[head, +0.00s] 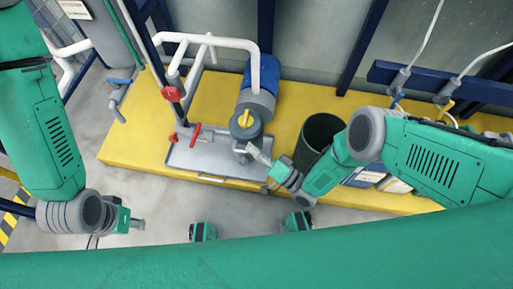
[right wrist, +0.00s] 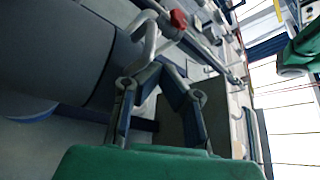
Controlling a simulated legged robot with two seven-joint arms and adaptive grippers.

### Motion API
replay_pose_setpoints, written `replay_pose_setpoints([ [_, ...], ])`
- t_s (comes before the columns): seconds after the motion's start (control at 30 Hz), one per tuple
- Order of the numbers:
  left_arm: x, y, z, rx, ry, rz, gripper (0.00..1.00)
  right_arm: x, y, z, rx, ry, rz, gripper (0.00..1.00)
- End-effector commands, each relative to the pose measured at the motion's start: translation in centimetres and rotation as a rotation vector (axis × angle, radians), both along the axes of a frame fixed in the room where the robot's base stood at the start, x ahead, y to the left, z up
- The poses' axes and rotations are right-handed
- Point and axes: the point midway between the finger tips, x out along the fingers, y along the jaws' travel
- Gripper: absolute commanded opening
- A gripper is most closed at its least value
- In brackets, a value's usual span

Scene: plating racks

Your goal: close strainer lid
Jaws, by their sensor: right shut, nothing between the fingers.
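The strainer (head: 245,122) shows in the head view as a grey round body with a yellow handle on top, below a blue motor-like unit. Whether its lid is open or closed cannot be told. My right gripper (head: 256,153) is shut and empty, just below and right of the strainer, close to a small grey fitting; contact cannot be told. In the right wrist view its fingers (right wrist: 160,90) point at grey piping beside a large dark grey cylinder (right wrist: 62,50). My left gripper (head: 138,224) hangs over the floor at the lower left, away from the strainer; its fingers are too small to judge.
The strainer stands over a grey tray (head: 190,160) on a yellow platform (head: 130,145). White pipes (head: 225,42) and red valve handles (head: 172,94) stand to its left. A dark open bin (head: 322,128) is right of my right gripper. The floor in front is clear.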

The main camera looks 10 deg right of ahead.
Motion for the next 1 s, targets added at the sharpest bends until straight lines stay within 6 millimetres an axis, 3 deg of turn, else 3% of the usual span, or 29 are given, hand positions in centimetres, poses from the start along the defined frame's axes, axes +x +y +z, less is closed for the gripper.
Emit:
replay_pose_setpoints([
  [0.03,0.0,0.0,-0.1,0.000,0.000,0.000,0.29,-0.5,-0.2,-1.2,-0.025,0.021,0.000,0.00],
  [0.57,0.0,0.0,-0.2,0.000,0.000,0.000,0.29,-0.6,-0.3,-1.2,-0.028,0.025,0.001,0.00],
  [0.77,0.0,0.0,-0.2,0.000,-0.001,0.000,0.29,-0.5,-0.3,1.0,-0.023,0.021,0.002,0.00],
  [1.0,-0.1,0.0,-0.1,0.000,-0.002,0.000,0.29,-0.2,-0.3,5.8,-0.013,0.003,-0.003,0.00],
])
